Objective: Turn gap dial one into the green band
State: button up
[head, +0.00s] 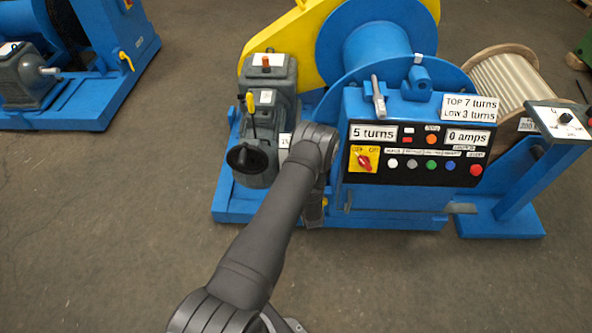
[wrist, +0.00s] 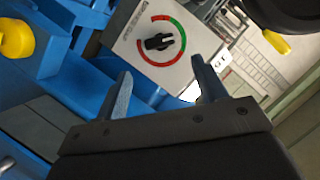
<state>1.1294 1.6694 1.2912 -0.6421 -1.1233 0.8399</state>
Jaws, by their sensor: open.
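Gap dial one, a black knob (wrist: 159,41) on a pale square plate (wrist: 133,57), shows in the wrist view. A ring around it has a green band (wrist: 178,29) at the upper right and red along the rest. The knob's bar lies roughly level in the picture; I cannot tell which end is the pointer. In the head view my arm hides the dial and most of my gripper.
A control panel (head: 419,153) with buttons and a red switch stands right of my arm. A grey motor unit (head: 270,95) with a yellow-handled lever stands left. Open floor lies at the left and front.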

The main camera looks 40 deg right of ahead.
jog(key=x, duration=0.8)
jog(key=shift+w+d, duration=0.2)
jog(key=shift+w, duration=0.1)
jog(key=c, duration=1)
